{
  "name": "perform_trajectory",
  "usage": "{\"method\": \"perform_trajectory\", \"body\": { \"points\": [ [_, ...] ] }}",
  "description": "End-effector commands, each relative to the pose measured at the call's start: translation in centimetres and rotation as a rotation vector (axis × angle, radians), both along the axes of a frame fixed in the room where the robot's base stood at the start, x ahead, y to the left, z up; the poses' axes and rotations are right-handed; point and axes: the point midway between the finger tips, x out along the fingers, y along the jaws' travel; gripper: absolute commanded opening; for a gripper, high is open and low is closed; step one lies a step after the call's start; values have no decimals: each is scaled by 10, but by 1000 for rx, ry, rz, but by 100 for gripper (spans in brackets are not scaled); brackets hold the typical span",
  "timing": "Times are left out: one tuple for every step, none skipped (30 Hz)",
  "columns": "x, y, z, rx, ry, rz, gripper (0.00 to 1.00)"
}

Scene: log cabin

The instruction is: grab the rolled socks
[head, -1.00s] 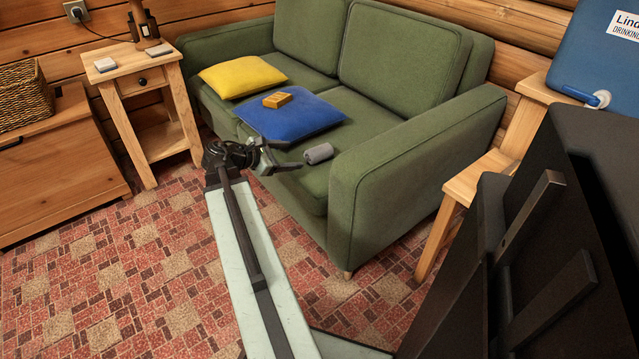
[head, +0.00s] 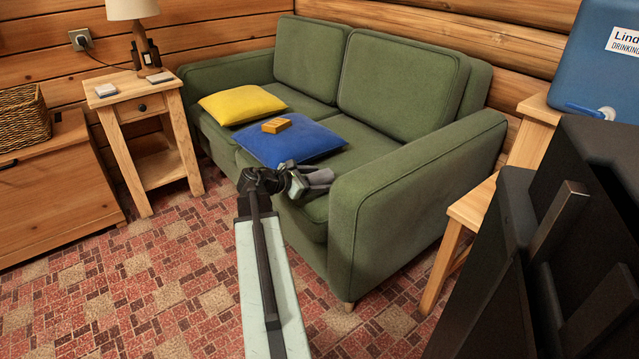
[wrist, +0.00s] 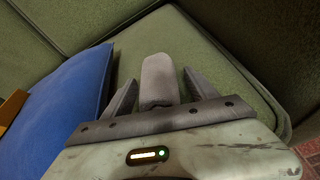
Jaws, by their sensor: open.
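The rolled socks (wrist: 160,78) are a grey bundle lying on the green sofa seat. In the wrist view they sit between the two spread fingers of my gripper (wrist: 161,92), with a gap on each side. In the head view my gripper (head: 308,178) is over the front of the seat, and the socks (head: 318,175) are partly hidden by it. My gripper is open and does not clamp the socks.
A blue cushion (head: 298,147) lies just left of the gripper, with an orange-yellow block (head: 276,126) on it. A yellow cushion (head: 240,104) is farther left. The sofa armrest (head: 420,185) rises on the right. Patterned carpet (head: 150,285) is clear in front.

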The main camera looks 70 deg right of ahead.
Motion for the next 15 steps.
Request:
{"method": "perform_trajectory", "body": {
  "points": [
    [-1,-3,-2,0,0,0,67],
    [-2,-3,-2,0,0,0,67],
    [-1,-2,-1,0,0,1,67],
    [-1,-2,-1,0,-1,1,67],
    [-1,-2,-1,0,-1,1,67],
    [-1,-2,-1,0,-1,1,67],
    [-1,-2,-1,0,-1,1,59],
    [-1,-2,-1,0,-1,1,50],
    [-1,-2,-1,0,-1,1,39],
    [-1,-2,-1,0,-1,1,31],
    [-1,-2,-1,0,-1,1,23],
    [-1,-2,-1,0,-1,1,22],
    [-1,-2,-1,0,-1,1,22],
    [-1,-2,-1,0,-1,1,22],
    [-1,-2,-1,0,-1,1,22]
  ]
}}
